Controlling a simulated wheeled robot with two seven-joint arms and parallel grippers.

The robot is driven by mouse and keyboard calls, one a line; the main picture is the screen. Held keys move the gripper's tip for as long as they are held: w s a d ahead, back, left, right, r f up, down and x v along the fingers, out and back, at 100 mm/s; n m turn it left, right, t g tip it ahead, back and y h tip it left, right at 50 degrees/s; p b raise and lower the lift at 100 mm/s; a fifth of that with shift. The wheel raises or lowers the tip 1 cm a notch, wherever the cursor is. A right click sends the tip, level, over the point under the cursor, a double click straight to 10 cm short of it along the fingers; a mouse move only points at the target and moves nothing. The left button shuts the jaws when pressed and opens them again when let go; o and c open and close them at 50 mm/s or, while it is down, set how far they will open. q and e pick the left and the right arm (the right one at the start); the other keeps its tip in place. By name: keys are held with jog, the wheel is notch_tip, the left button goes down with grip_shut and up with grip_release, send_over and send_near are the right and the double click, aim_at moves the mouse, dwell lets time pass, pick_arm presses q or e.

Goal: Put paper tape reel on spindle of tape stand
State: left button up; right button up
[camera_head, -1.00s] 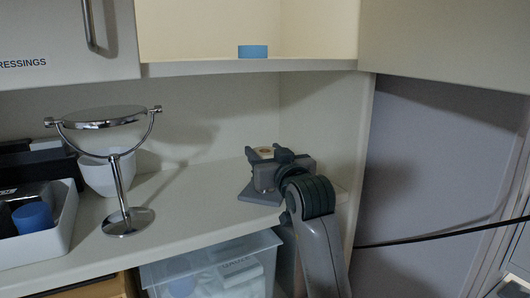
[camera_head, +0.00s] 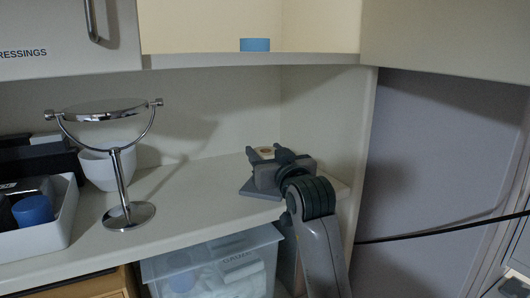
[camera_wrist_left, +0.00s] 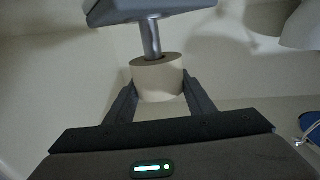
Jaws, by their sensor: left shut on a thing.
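The paper tape reel (camera_wrist_left: 158,84) is a cream roll with a brown core. My left gripper (camera_wrist_left: 157,76) is shut on it, one finger on each side. The grey tape stand shows its base (camera_wrist_left: 150,9) and metal spindle (camera_wrist_left: 150,38) at the top of the left wrist view. The spindle's end meets the reel's hole and seems to sit in it; how deep is hidden. In the head view the reel (camera_head: 265,152) and the stand's base (camera_head: 259,189) are at the right end of the counter, partly covered by my left gripper (camera_head: 268,168). My right gripper is not seen.
A round mirror on a stand (camera_head: 129,215), a white bowl (camera_head: 103,170) and a white tray with a blue item (camera_head: 33,210) are to the left. A blue roll (camera_head: 254,45) lies on the shelf above. The middle of the counter (camera_head: 190,200) is clear.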

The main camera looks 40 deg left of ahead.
pick_arm(q)
jog(key=shift+a+f, duration=0.1)
jog(key=shift+f, duration=0.3)
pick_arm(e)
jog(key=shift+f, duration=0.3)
